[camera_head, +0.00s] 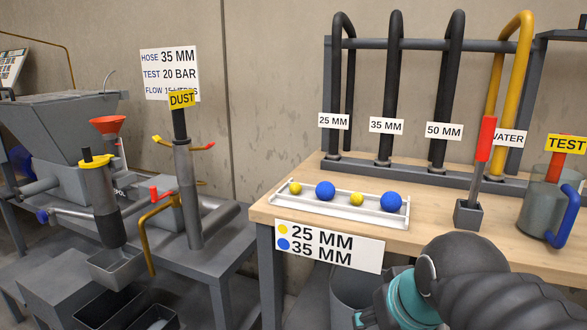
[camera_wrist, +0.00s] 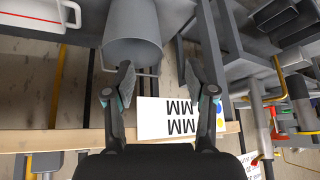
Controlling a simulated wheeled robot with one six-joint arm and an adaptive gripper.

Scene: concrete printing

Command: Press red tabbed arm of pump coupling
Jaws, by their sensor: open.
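In the head view a grey upright coupling post (camera_head: 187,195) stands on the pump bench at left, with a dark hose rising from its top. An arm with a red tab (camera_head: 208,146) sticks out to its right, and a yellow-tabbed arm (camera_head: 158,139) to its left. A second red-tabbed piece (camera_head: 160,194) sits lower, near a yellow bent handle. My gripper (camera_wrist: 160,82) is open and empty in the wrist view, well away from the post. In the head view my arm shows at bottom right, its fingers not visible. Small red and yellow parts show at the wrist view's right edge.
A wooden table (camera_head: 292,212) with a white tray (camera_head: 330,207) of blue and yellow balls stands at right. A sign (camera_head: 330,247) hangs at its front. A grey bucket (camera_wrist: 132,35) lies beyond my fingers. A hopper (camera_head: 55,125) stands far left.

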